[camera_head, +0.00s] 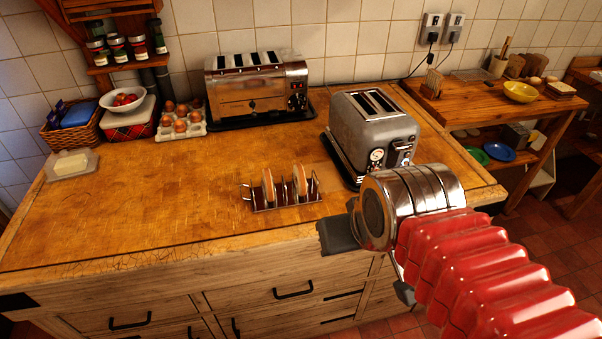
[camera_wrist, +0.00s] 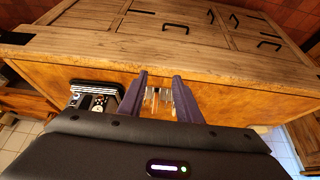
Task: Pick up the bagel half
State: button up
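No piece is plainly a bagel half. In the wrist view the rack (camera_wrist: 158,98) shows small between the fingers, too small to make out the bread.
A grey toaster (camera_head: 372,128) stands right of the rack; a wide chrome toaster (camera_head: 257,88) is behind. Eggs (camera_head: 180,125), a bowl (camera_head: 123,98) and a butter dish (camera_head: 72,163) are at left. The counter's left middle is clear. A side table holds a yellow bowl (camera_head: 520,91).

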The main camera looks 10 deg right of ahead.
aim_at(298, 171)
jog(key=u, duration=0.05)
jog(key=k, duration=1.3)
jog(key=u, duration=0.35)
jog(key=i, duration=0.45)
jog(key=u, duration=0.45)
jog(key=i, duration=1.25)
jog(key=z, duration=0.3)
